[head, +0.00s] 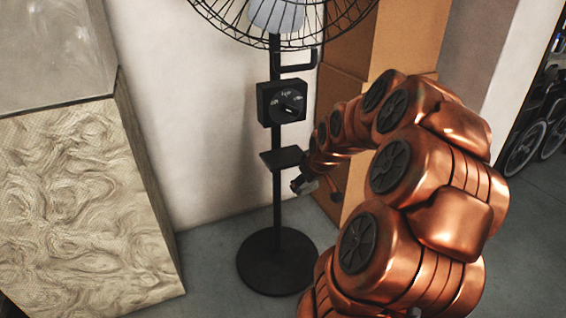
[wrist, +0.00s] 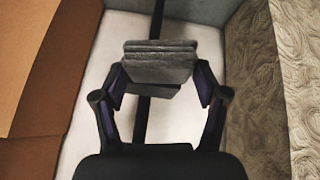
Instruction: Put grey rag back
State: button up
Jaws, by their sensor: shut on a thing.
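The grey rag (wrist: 160,62) looks like a folded, layered block in the wrist view. It sits between the two fingertips of my gripper (wrist: 160,82), which is shut on it. In the head view my gripper (head: 304,184) is small and dark, just right of the fan's pole and a little below its small dark shelf (head: 282,158). The rag cannot be made out there. In the wrist view the dark pole (wrist: 158,18) runs behind the rag. I cannot tell whether the rag touches the fan.
The standing fan has a control box (head: 282,103), a wire cage above and a round base (head: 277,262). Cardboard boxes (head: 356,60) stand behind my arm. A large patterned block (head: 75,195) stands at left. Clear floor lies between the block and the fan base.

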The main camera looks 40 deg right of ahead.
aim_at(284, 156)
jog(key=shift+s+d, duration=0.1)
jog(key=shift+w+d, duration=0.25)
jog(key=shift+w, duration=0.1)
jog(key=w+d, duration=0.2)
jog(key=w, duration=0.3)
jog(key=w+d+b, duration=0.1)
jog(key=w+d, duration=0.1)
jog(key=w, duration=0.3)
jog(key=w+d, duration=0.3)
jog(key=w, duration=0.2)
jog(key=shift+w+f+b, duration=0.1)
jog(key=shift+f+b, duration=0.05)
jog(key=shift+b, duration=0.15)
jog(key=shift+w+f, duration=0.15)
jog(key=shift+c, duration=1.3)
jog(key=o, duration=1.3)
jog(key=shift+w, duration=0.1)
jog(key=shift+o, duration=1.3)
jog(key=shift+d, duration=0.1)
